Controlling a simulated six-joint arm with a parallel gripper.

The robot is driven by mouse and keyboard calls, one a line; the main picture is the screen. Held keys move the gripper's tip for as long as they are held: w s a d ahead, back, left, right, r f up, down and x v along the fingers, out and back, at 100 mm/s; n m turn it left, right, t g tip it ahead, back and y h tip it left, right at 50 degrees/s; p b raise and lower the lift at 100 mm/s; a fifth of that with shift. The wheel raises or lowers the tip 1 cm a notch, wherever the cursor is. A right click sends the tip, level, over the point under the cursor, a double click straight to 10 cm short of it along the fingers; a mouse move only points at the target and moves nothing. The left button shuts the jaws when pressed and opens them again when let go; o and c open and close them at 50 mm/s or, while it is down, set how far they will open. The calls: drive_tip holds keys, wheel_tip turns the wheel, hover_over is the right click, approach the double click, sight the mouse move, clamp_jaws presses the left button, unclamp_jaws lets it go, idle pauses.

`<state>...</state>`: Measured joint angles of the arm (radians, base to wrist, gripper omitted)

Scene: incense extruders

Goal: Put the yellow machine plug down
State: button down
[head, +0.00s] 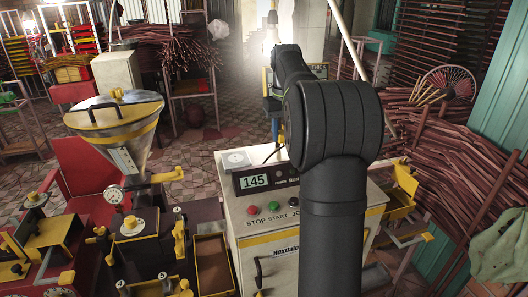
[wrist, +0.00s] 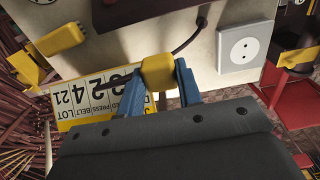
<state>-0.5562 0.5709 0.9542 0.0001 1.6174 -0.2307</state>
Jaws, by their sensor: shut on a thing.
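The yellow machine plug (wrist: 158,72) is a small yellow block between the two blue fingers of my gripper (wrist: 162,88) in the wrist view. My gripper is shut on it. A dark cable (wrist: 191,40) curves from the plug up to the right. The plug appears in front of a cream machine face; I cannot tell how far off it is. In the head view my arm hides the plug, and only a blue part of the gripper shows beside the arm.
A white socket (wrist: 238,50) is on the cream machine, right of the plug; it also shows in the head view (head: 237,158). A yellow-edged number sign (wrist: 88,103) is lower left. The machine has a 145 display (head: 255,181). A metal hopper (head: 118,130) stands left, stick piles right.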

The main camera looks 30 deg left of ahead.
hover_over(264, 161)
wheel_tip(264, 161, down, 4)
drive_tip(key=shift+r, duration=0.15)
drive_tip(key=shift+f, duration=1.95)
drive_tip(key=shift+f, duration=0.25)
drive_tip(key=shift+f, duration=0.35)
drive_tip(key=c, duration=1)
unclamp_jaws()
drive_tip(key=shift+r, duration=0.1)
wheel_tip(264, 161, up, 13)
